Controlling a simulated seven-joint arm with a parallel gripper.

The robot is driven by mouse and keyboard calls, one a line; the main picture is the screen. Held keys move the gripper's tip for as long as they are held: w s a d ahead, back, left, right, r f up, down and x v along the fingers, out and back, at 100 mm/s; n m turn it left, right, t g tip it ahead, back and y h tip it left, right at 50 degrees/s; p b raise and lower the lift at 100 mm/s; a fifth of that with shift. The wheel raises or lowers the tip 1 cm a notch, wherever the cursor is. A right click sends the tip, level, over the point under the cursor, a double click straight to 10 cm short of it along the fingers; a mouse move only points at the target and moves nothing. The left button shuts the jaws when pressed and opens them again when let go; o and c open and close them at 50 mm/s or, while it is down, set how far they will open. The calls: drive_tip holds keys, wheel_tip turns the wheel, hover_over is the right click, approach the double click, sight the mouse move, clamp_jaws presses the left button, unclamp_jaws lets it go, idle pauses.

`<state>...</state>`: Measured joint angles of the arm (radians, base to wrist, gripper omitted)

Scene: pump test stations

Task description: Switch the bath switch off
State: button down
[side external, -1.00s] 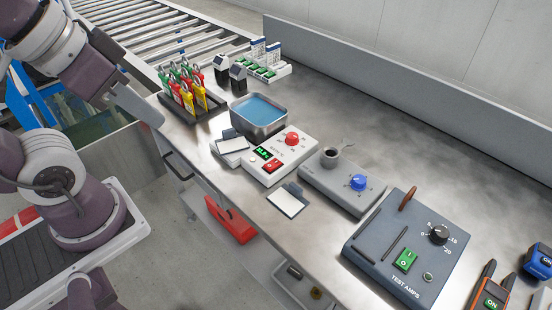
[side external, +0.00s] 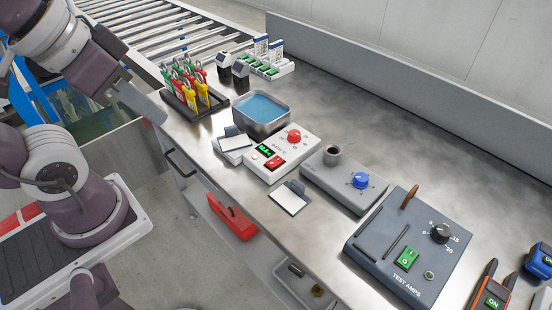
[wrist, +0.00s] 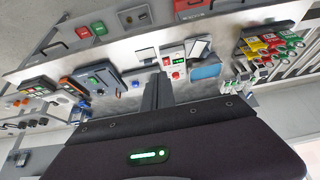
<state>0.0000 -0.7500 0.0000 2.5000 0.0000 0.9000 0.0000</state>
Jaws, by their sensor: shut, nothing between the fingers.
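The bath is a metal tank of blue water (side external: 262,108) behind a white control box (side external: 297,146) with a red knob, a green display and a red rocker, the bath switch (side external: 275,163). I cannot read which way the rocker is tipped. My gripper (wrist: 157,80) is shut and empty. In the side view my gripper (side external: 154,110) is up at the left, apart from the bath and its switch.
A rack of red, yellow and green tagged padlocks (side external: 192,90) stands left of the bath. A grey unit with a blue knob (side external: 361,180) and a dark test-amps box with a green switch (side external: 407,258) stand to the right. A clipboard (side external: 289,198) lies at the front edge.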

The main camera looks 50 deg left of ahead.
drive_tip(key=c, duration=1.9)
unclamp_jaws()
drive_tip(key=shift+w, duration=0.1)
drive_tip(key=o, duration=0.7)
drive_tip(key=shift+g, duration=0.6)
drive_tip(key=w, duration=0.5)
drive_tip(key=shift+w+r, duration=0.15)
drive_tip(key=shift+w, duration=0.1)
drive_tip(key=g, duration=0.4)
hover_over(277, 160)
wheel_tip(277, 160, down, 20)
wheel_tip(277, 160, down, 8)
drive_tip(key=shift+f, duration=0.4)
